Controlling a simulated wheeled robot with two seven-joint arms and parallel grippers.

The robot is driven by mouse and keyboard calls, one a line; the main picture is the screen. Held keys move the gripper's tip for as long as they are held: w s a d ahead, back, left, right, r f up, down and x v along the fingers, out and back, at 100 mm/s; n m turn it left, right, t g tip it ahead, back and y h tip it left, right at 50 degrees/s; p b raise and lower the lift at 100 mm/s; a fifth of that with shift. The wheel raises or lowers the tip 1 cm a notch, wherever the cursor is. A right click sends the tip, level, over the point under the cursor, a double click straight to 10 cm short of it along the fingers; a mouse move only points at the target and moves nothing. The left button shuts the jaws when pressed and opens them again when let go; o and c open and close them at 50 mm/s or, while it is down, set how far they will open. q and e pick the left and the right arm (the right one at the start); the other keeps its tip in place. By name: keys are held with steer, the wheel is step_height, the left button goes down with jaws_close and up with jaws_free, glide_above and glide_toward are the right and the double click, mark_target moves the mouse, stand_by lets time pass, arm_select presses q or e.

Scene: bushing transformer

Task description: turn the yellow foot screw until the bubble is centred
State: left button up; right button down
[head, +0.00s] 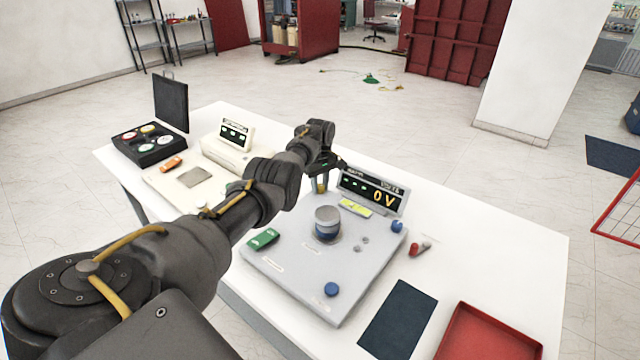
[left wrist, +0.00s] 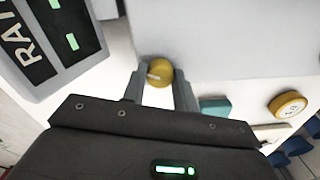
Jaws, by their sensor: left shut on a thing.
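The yellow foot screw (head: 321,187) is at the far left corner of a grey plate (head: 290,266) on the white table. In the left wrist view the screw's round yellow head (left wrist: 160,72) sits between my two fingertips, with a pale mark on it. My left gripper (head: 322,172) reaches down over that corner and is shut on the screw. A yellow-green level vial (head: 355,207) lies on the plate below the display; its bubble is too small to make out. My right gripper is not in view.
Two blue foot screws (head: 397,227) (head: 331,289) are at other corners. A display (head: 372,190) stands close beside my left gripper. A grey-blue cylinder (head: 327,222) and a green block (head: 264,239) are on the plate. A red tray (head: 490,335) is front right.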

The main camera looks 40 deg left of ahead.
mark_target(320, 185)
arm_select(q)
steer(key=m, duration=0.3)
steer(key=shift+m, duration=0.3)
steer(key=m, duration=0.4)
steer(key=shift+m, duration=0.3)
steer(key=m, duration=0.4)
steer(key=shift+m+b, duration=0.7)
steer(key=shift+m, duration=1.8)
steer(key=o, duration=1)
step_height(320, 185, up, 11)
steer(key=shift+f+p, duration=0.1)
steer(key=shift+p, duration=0.2)
